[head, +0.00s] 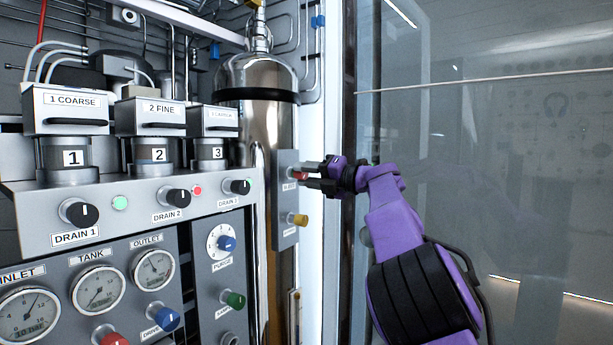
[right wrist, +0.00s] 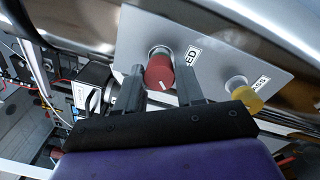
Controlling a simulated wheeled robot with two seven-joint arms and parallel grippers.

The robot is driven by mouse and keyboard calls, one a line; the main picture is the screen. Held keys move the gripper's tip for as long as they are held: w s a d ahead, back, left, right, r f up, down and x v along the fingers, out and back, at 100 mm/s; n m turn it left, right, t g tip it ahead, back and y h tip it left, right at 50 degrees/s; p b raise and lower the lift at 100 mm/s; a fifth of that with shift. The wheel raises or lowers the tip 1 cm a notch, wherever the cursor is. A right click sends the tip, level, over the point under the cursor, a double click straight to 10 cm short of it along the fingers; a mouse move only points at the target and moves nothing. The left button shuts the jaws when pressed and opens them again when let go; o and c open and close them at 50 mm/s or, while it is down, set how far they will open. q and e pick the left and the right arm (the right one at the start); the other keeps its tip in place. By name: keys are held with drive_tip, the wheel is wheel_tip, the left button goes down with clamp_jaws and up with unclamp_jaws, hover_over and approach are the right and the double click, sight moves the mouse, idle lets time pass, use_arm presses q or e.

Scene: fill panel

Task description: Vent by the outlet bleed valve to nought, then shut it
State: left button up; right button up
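The red bleed knob (head: 299,176) sits on a grey plate (head: 285,222) in front of the steel cylinder. Its label is partly covered; "ED" shows in the right wrist view. My right gripper (head: 314,177) is at the knob, one finger on each side. In the right wrist view the red knob (right wrist: 160,72) fills the gap between the fingers of the right gripper (right wrist: 163,82), with a white mark on its face. The fingers look closed on it. The OUTLET gauge (head: 153,269) has its needle up and left of centre. My left gripper is not in view.
A yellow knob (head: 298,219) is below the red one on the same plate. TANK (head: 99,291) and INLET (head: 28,314) gauges, drain knobs and blue, green and red knobs fill the panel at left. A glass pane (head: 500,120) stands at right.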

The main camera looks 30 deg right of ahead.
drive_tip(key=shift+o, duration=1.2)
drive_tip(key=shift+s+d+f, duration=0.1)
drive_tip(key=shift+s+d, duration=0.1)
drive_tip(key=shift+s, duration=0.1)
drive_tip(key=b+v, duration=0.2)
drive_tip(key=v, duration=0.8)
drive_tip(key=shift+b, duration=0.35)
drive_tip(key=shift+a, duration=0.1)
idle(5.0)
